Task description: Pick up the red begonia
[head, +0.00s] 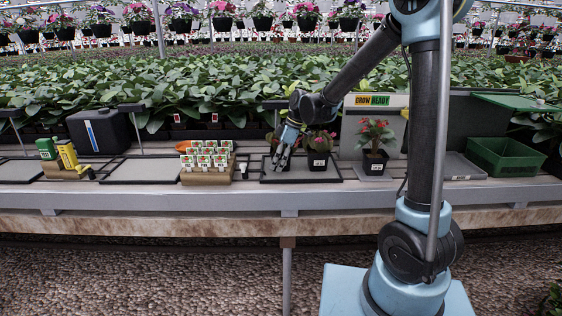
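A potted plant with red flowers (375,131) stands upright in a black pot (374,162) with a white label, right of centre on the bench. It looks like a red begonia.
A wooden holder with several seed packets (206,160) stands left of the tray. Further left are yellow and green tools (66,155) and a black container (97,131). A grey GROW READY box (372,100) stands behind the red-flowered plant; a green crate (505,157) is at right.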

